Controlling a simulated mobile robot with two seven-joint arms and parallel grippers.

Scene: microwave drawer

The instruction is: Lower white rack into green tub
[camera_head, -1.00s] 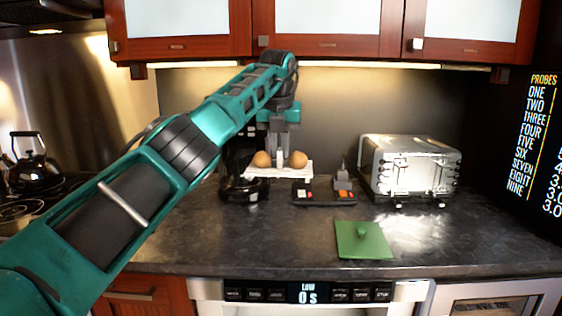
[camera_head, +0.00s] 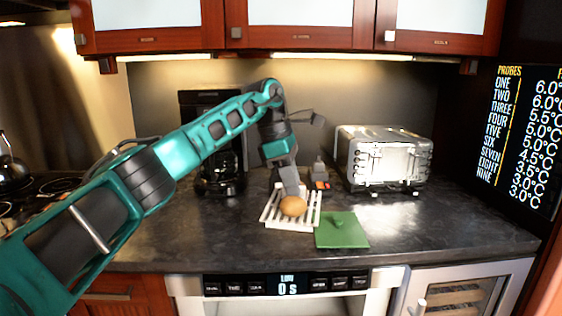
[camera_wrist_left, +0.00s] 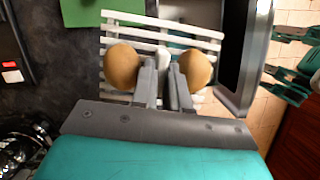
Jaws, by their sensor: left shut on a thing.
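The white slatted rack (camera_head: 273,214) carries brown egg-shaped items (camera_head: 293,206). In the left wrist view two of them sit on the rack (camera_wrist_left: 120,22), one on either side of my fingers. My left gripper (camera_wrist_left: 163,62) is shut on the rack's short white handle (camera_wrist_left: 163,52) between them. In the head view my left gripper (camera_head: 291,190) points down over the counter and the rack looks tilted toward me. I cannot make out an open green tub. My right gripper is not seen.
A silver toaster (camera_head: 384,160) stands right on the dark counter (camera_head: 430,225). The microwave front panel (camera_head: 287,285) is below the counter's front edge.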

